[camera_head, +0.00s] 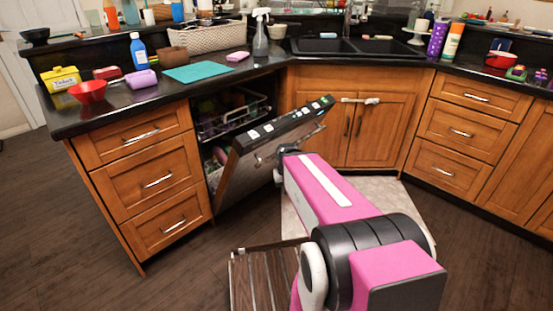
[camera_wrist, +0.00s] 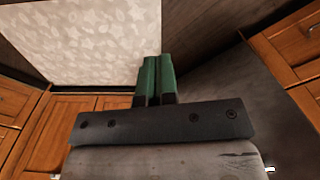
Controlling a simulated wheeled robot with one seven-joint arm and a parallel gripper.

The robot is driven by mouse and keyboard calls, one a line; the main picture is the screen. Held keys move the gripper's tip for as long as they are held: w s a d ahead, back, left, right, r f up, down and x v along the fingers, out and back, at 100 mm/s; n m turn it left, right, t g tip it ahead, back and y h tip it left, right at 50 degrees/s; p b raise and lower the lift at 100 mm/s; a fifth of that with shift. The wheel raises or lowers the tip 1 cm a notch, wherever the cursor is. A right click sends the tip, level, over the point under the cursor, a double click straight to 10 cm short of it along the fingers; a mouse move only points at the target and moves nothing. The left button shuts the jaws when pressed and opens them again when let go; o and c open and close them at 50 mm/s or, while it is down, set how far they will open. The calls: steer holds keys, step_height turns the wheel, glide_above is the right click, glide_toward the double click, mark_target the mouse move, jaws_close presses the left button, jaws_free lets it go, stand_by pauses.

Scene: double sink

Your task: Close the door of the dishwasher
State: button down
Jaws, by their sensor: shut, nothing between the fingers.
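The dishwasher door (camera_head: 250,165) stands partly open, tilted outward from the cabinet, with its control panel (camera_head: 285,124) along the top edge and a bar handle (camera_head: 270,155) on its front. The racks (camera_head: 232,115) with dishes show in the gap behind it. My pink arm reaches to the front of the door, and its far end is beside the handle. My gripper's fingers are hidden in the head view. In the wrist view my gripper (camera_wrist: 158,77) has its green fingers together, with nothing between them. A grey surface right of them may be the door; I cannot tell whether they touch it.
Wooden drawers (camera_head: 155,180) stand left of the dishwasher and sink cabinet doors (camera_head: 355,135) to its right. A pale patterned mat (camera_wrist: 90,40) lies on the floor. The black counter (camera_head: 130,92) above holds a teal board (camera_head: 190,73), a red bowl (camera_head: 88,92) and bottles.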

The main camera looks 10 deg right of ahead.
steer(key=w+d+f+n+t+h, duration=0.1)
steer(key=w+d+n+t+h, duration=0.1)
steer(key=w+d+t, duration=0.8)
steer(key=n+t+y, duration=0.9)
steer(key=n+y, duration=0.6)
steer(key=n, duration=0.8)
glide_toward(314, 118)
steer(key=x, duration=0.7)
steer(key=shift+w+f, duration=0.15)
steer(key=shift+w, duration=0.35)
